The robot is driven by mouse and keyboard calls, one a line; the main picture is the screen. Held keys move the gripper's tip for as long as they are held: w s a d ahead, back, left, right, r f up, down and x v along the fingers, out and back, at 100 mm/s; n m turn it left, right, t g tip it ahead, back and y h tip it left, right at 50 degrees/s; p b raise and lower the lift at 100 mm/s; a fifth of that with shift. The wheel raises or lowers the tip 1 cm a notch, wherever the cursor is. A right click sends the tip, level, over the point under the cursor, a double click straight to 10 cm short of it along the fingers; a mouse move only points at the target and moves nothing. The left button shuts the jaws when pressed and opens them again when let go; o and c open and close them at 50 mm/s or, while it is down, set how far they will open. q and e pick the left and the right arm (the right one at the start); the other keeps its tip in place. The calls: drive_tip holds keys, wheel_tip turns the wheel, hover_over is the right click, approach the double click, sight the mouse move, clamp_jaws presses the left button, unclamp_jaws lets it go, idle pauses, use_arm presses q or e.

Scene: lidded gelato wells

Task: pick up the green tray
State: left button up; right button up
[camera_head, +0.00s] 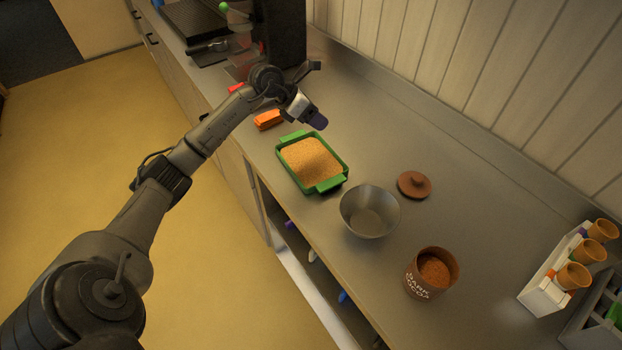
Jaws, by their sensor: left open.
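The green tray (331,184) lies on the grey counter near its front edge, filled with a tan, grainy material (311,161). It has a raised green handle at each end. My left arm comes in from the lower left. My left gripper (316,117) is open and above the counter, just beyond the far end of the tray in the picture. It appears apart from the tray, and nothing shows between its fingers. My right gripper is not in view.
A metal bowl (369,222) stands close to the tray's near end. A brown lid (414,185), a cocoa tin (420,284) and a cone rack (543,292) are to the right. An orange block (268,119) and a dark machine (284,35) are beyond the tray. The counter's back right is clear.

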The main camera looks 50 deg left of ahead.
use_arm(q)
drive_tip(key=s+a+f+n+g+y+b, duration=0.1)
drive_tip(key=s+a+g+y+b, duration=0.3)
drive_tip(key=a, duration=0.7)
hover_over(292, 136)
drive_tip(key=s, duration=0.2)
drive_tip(key=shift+t, duration=0.4)
drive_tip(key=f, duration=0.7)
drive_tip(key=shift+w+f+b, duration=0.2)
drive_tip(key=shift+f+b, duration=0.05)
drive_tip(key=shift+b, duration=0.15)
drive_tip(key=x, duration=0.1)
drive_tip(key=b+x, duration=0.1)
drive_tip(key=x, duration=0.3)
drive_tip(key=shift+s+a+f, duration=0.1)
drive_tip(key=shift+s, duration=0.2)
drive_tip(key=shift+w+f, duration=0.15)
drive_tip(key=shift+f, duration=0.05)
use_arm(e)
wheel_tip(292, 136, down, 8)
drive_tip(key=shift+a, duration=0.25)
use_arm(q)
drive_tip(key=shift+f, duration=0.2)
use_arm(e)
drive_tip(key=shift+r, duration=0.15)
use_arm(q)
drive_tip(key=shift+c, duration=0.2)
